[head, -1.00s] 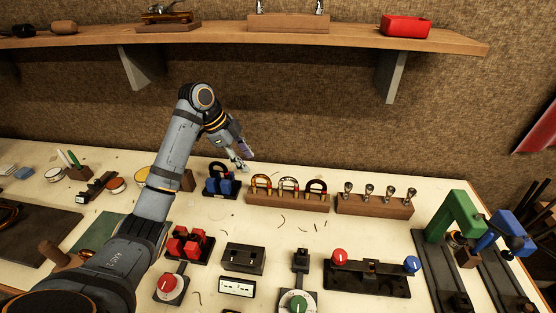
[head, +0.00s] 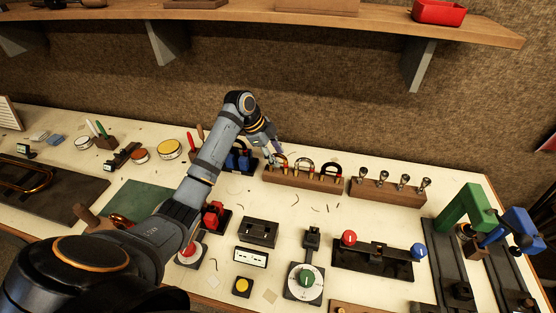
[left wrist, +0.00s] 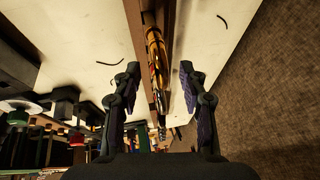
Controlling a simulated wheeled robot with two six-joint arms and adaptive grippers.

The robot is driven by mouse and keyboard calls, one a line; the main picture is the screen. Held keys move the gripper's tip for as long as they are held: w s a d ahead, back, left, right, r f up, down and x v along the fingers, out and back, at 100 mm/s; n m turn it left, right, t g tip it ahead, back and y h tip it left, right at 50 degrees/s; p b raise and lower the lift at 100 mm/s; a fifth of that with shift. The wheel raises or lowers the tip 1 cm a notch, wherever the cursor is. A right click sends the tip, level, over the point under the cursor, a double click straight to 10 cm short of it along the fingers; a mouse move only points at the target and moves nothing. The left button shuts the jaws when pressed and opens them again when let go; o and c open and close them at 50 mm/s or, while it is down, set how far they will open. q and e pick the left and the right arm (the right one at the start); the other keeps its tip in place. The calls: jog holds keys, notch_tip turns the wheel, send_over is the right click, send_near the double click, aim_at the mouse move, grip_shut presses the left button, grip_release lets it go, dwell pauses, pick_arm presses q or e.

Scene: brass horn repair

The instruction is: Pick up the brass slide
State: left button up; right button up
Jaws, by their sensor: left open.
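A wooden rack (head: 316,180) holds three U-shaped slides in a row. The brass slide (head: 281,161) is the leftmost and stands upright, partly hidden by my left gripper (head: 277,151). A silver slide (head: 304,163) and a dark slide (head: 331,168) stand to its right. In the left wrist view, my left gripper (left wrist: 159,75) is open, with its two fingers on either side of the row. The brass slide (left wrist: 155,48) shows between them, apart from both fingers. My right gripper is not in view.
A blue clamp-like tool (head: 238,159) stands just left of the rack, partly behind my arm. A block with several mouthpieces (head: 387,190) stands to the right. A black box (head: 258,232) and dial (head: 304,282) are in front.

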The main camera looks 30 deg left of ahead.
pick_arm(q)
jog(key=shift+x, duration=0.75)
jog(key=shift+r, duration=0.1)
grip_shut()
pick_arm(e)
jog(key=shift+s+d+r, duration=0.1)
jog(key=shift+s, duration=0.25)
pick_arm(q)
jog(key=shift+r, duration=0.15)
jog(key=shift+w+r+b, duration=0.1)
jog(key=shift+r+b, duration=0.2)
jog(key=r, duration=0.1)
jog(key=r+b, duration=0.1)
jog(key=shift+s+r, duration=0.25)
jog(key=shift+r, duration=0.15)
jog(key=s+d+r+b, duration=0.1)
jog(key=s+r+b, duration=0.3)
jog(key=s+r, duration=0.5)
jog(key=s, duration=0.4)
jog(key=shift+s+d+r, duration=0.2)
jog(key=shift+s+d, duration=0.1)
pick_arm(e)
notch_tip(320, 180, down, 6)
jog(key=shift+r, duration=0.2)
